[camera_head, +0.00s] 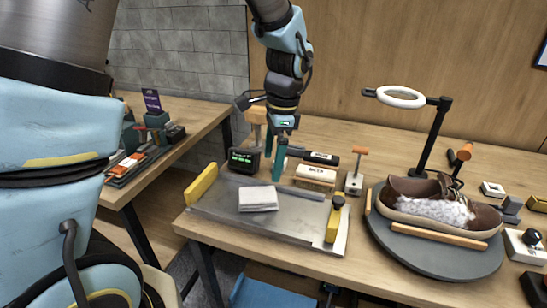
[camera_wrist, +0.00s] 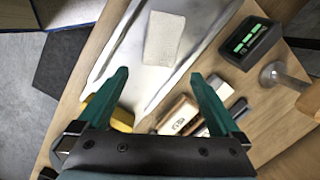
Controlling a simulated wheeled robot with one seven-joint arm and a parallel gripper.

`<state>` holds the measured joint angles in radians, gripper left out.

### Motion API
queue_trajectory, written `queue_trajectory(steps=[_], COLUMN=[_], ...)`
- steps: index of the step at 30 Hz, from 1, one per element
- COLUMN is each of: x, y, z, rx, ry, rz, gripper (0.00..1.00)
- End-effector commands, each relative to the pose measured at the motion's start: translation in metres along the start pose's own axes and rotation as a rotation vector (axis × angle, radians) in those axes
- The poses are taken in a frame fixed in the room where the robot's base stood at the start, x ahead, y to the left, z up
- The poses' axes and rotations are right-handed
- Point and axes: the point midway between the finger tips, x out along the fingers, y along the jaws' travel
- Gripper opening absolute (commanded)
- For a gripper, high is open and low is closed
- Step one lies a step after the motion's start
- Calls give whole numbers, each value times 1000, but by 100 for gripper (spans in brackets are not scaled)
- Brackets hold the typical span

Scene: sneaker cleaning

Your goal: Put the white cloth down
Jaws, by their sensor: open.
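The white cloth (camera_head: 258,198) lies folded flat on the grey metal tray (camera_head: 220,207), left of the tray's middle. It also shows in the wrist view (camera_wrist: 163,39), clear of my fingers. My gripper (camera_head: 279,171) points down behind the cloth and a little to its right, apart from it. In the wrist view my gripper (camera_wrist: 157,90) has its two green fingers spread wide with nothing between them.
Yellow blocks (camera_head: 202,184) flank the tray. Behind it stand a black display box (camera_head: 243,160) and brushes (camera_head: 316,175). At right, a brown sneaker (camera_head: 437,207) with white foam sits on a round dark turntable (camera_head: 420,255) beneath a ring lamp (camera_head: 401,96).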

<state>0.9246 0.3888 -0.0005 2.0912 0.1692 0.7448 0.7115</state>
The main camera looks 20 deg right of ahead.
Motion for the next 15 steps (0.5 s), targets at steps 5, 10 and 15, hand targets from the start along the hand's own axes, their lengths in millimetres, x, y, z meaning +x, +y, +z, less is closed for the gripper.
queue_trajectory(steps=[5,10,15], x=[-13,-15,-12], y=[0,0,-11], z=[0,1,38], rx=[0,-4,-180], ry=[2,1,24], rz=[-1,1,7], gripper=[100,100,100])
